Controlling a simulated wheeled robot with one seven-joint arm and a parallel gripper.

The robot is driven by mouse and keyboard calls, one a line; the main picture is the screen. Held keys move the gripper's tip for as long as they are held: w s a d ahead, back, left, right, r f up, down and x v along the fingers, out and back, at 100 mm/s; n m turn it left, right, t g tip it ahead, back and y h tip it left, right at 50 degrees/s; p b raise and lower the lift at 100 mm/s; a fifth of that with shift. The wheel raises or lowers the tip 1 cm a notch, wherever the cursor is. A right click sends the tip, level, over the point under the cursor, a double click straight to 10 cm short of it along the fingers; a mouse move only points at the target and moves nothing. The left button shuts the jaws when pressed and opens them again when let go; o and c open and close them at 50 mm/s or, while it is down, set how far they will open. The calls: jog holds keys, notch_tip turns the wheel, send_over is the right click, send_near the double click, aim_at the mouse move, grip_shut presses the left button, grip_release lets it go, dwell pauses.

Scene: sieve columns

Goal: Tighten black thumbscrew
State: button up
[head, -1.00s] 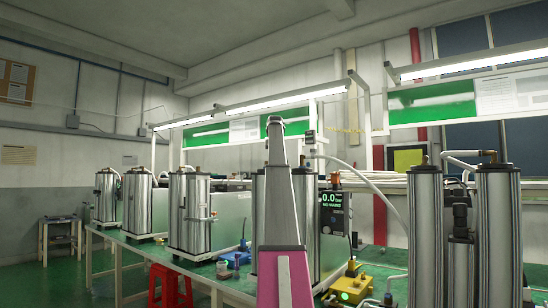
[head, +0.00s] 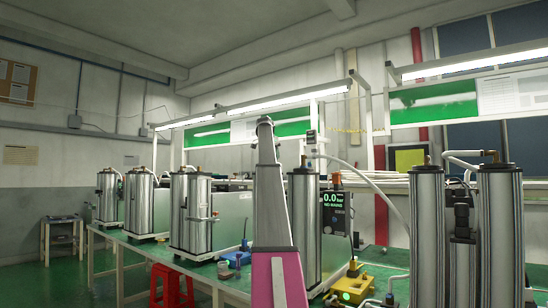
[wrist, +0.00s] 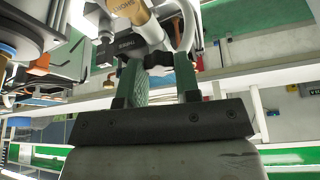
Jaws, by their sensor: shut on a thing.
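In the wrist view my gripper (wrist: 160,66) reaches up from the bottom with two green fingers. The fingers are shut on a small dark part, which I take to be the black thumbscrew; the fingers hide most of it. Beyond the fingertips is a black labelled block (wrist: 128,46) with a tan fitting (wrist: 130,10) and pale tubing around it. In the head view my arm rises in front of the steel columns (head: 304,200), and my gripper and the thumbscrew are not visible there.
Several steel columns stand along the green bench, with a pair close at the right (head: 500,230). A display (head: 334,205) and a yellow box (head: 355,284) are right of my arm. A red stool (head: 171,286) is under the bench. Hoses run across at the right.

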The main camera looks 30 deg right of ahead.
jog(key=shift+w+m+g, duration=0.15)
jog(key=shift+m+g, duration=0.55)
jog(key=shift+m, duration=1.2)
jog(key=o, duration=0.9)
jog(key=shift+r, duration=0.1)
